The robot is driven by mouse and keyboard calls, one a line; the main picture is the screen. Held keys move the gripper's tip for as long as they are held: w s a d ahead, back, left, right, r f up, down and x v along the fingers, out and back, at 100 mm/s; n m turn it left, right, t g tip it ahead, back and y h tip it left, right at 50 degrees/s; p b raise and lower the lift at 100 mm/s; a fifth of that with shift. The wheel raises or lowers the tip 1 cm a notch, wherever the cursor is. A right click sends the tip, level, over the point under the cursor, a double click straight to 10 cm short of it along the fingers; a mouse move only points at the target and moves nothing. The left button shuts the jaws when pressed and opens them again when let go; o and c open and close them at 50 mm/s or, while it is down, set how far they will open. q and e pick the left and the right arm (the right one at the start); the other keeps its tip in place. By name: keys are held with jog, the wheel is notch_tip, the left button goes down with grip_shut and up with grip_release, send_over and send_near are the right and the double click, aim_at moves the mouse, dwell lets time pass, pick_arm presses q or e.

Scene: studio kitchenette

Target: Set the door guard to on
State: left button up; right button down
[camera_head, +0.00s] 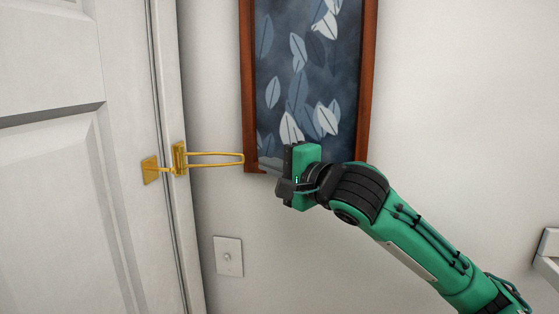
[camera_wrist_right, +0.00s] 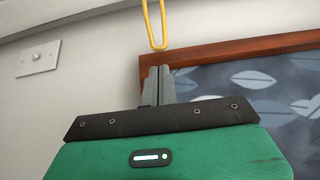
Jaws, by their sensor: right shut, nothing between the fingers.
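The door guard is a gold swing bar (camera_head: 215,158) hinged on a plate (camera_head: 179,159) on the door frame. Its long loop sticks out to the right, away from the door, in front of the wall. A gold catch plate (camera_head: 150,170) sits on the white door (camera_head: 60,200). My right gripper (camera_head: 284,187) is shut and empty, to the right of and a little below the loop's free end. In the right wrist view the loop end (camera_wrist_right: 158,40) hangs just beyond my shut fingertips (camera_wrist_right: 158,72); whether they touch is unclear. My left gripper is out of view.
A framed leaf picture (camera_head: 310,70) hangs on the wall behind the loop's end and my right gripper. A light switch (camera_head: 228,257) is on the wall below the bar. The door looks closed. A white edge (camera_head: 548,250) shows at far right.

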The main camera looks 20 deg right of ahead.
jog(key=p+x, duration=0.2)
jog(key=x, duration=0.3)
jog(key=shift+w, duration=0.1)
jog(key=shift+a+f, duration=0.1)
dwell(0.3)
